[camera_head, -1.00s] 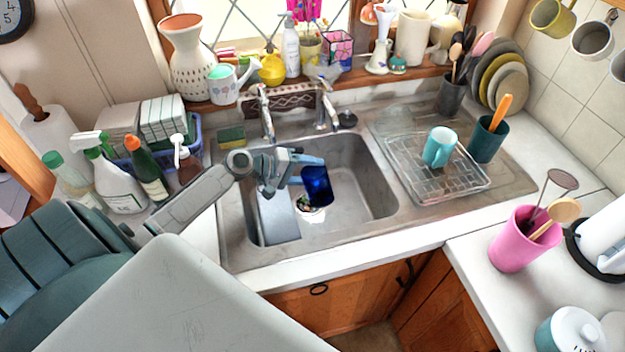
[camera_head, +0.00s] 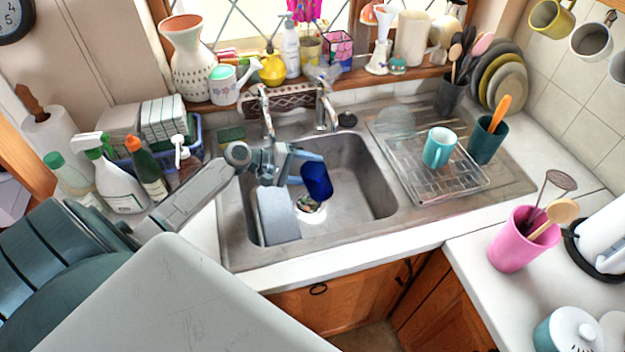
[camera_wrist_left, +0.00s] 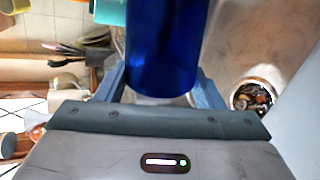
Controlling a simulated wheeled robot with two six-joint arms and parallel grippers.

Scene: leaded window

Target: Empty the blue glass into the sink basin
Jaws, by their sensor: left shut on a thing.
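The blue glass (camera_head: 318,182) is held by my left gripper (camera_head: 304,168) over the sink basin (camera_head: 368,190). In the head view the glass leans to one side. Its inside does not show clearly, and I see no stream coming from it. In the left wrist view the glass (camera_wrist_left: 165,50) stands between the two light-blue fingers of the gripper (camera_wrist_left: 162,88), which is shut on it. Below the glass, in the basin floor, is the drain (camera_head: 309,203) with small bits in it; the drain also shows in the left wrist view (camera_wrist_left: 252,97). My right gripper is not in view.
A grey-blue slab (camera_head: 277,215) stands in the left of the basin. Two taps (camera_head: 326,110) rise behind it. A wire rack (camera_head: 455,183) with a turquoise mug (camera_head: 438,148) is to the right. Bottles (camera_head: 120,185) crowd the left counter. The basin's right half is clear.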

